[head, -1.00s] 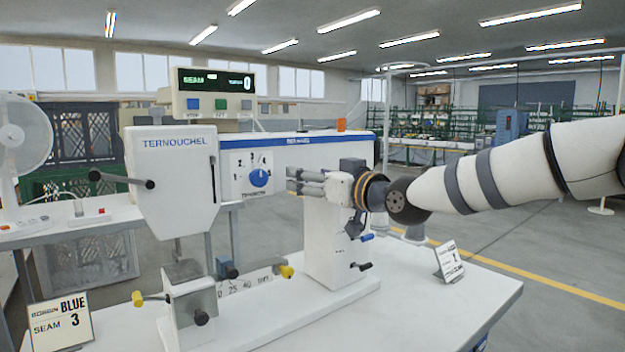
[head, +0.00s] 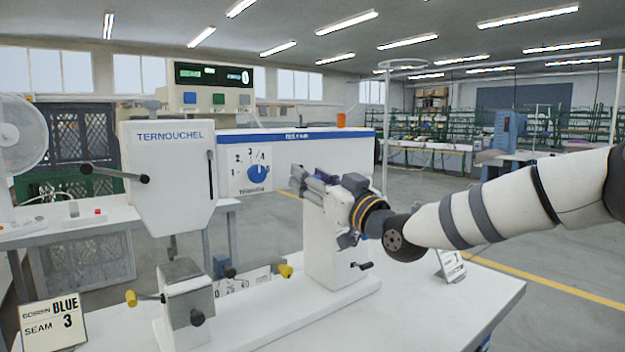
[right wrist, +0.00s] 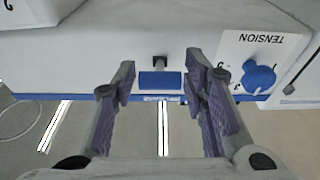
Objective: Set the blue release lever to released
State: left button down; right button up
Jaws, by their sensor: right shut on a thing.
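My right gripper (head: 300,182) reaches in from the right, its fingers against the front of the white machine arm, right of the tension dial. In the right wrist view, the gripper's fingers (right wrist: 160,84) stand on both sides of a short blue handle on a dark stem, which I take for the blue release lever (right wrist: 160,82). The gripper is shut on it. In the head view the fingers and wrist hide this lever. Its setting cannot be read. My left gripper is not in view.
The blue tension dial (head: 258,174) is close to the fingers. A black crank (head: 362,266) sticks out of the column below my wrist. A small card (head: 450,264) stands at the table's right.

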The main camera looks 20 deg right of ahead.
jog(key=o, duration=1.2)
jog(key=v, duration=1.2)
